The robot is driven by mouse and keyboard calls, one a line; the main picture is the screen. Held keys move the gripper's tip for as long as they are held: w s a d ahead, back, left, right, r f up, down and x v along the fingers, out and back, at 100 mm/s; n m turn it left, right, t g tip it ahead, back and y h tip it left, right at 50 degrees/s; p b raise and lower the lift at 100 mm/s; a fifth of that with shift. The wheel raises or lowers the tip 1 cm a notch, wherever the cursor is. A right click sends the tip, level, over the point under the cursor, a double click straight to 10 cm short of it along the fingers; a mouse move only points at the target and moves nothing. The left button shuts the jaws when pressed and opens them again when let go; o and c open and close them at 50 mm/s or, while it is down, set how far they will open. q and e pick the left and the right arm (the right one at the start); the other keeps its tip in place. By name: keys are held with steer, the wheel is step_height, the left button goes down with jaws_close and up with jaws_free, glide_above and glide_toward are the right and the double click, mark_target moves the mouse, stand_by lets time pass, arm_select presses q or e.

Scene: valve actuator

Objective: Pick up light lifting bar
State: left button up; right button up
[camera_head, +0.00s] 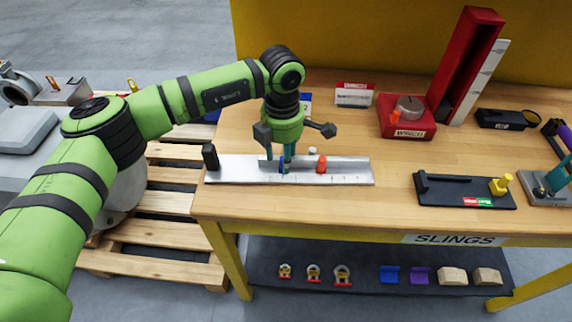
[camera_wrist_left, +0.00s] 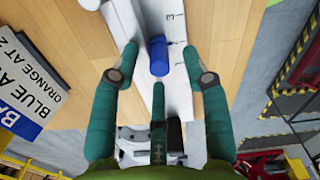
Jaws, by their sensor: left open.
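The light lifting bar appears to be the long silver-grey bar (camera_head: 340,173) lying at the table's front left edge, with scale marks along it. A black upright grip (camera_head: 210,156) stands at its left end. A blue peg (camera_head: 283,166) and an orange peg (camera_head: 321,164) sit on it. My left gripper (camera_head: 281,160) points down over the bar at the blue peg, fingers spread. In the left wrist view the bar (camera_wrist_left: 180,30) runs between the open fingers, with the blue peg (camera_wrist_left: 159,56) between them. Contact cannot be told. My right gripper is not in view.
A red stand with a dial (camera_head: 407,118), a white sign (camera_head: 354,95) and a black tray with a yellow knob (camera_head: 440,190) share the wooden table. A blue-and-white sign (camera_wrist_left: 30,80) is beside the bar. Pallets (camera_head: 165,235) stand left; a lower shelf (camera_head: 365,277) holds small parts.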

arm_select(q)
steer(key=shift+f, duration=0.15)
jaws_close()
steer(key=shift+r, duration=0.2)
steer(key=shift+w+r, duration=0.1)
steer(key=shift+r, duration=0.25)
step_height(320, 180, up, 8)
steer(key=shift+f, duration=0.1)
steer(key=shift+d+f, duration=0.1)
steer(key=shift+f, duration=3.85)
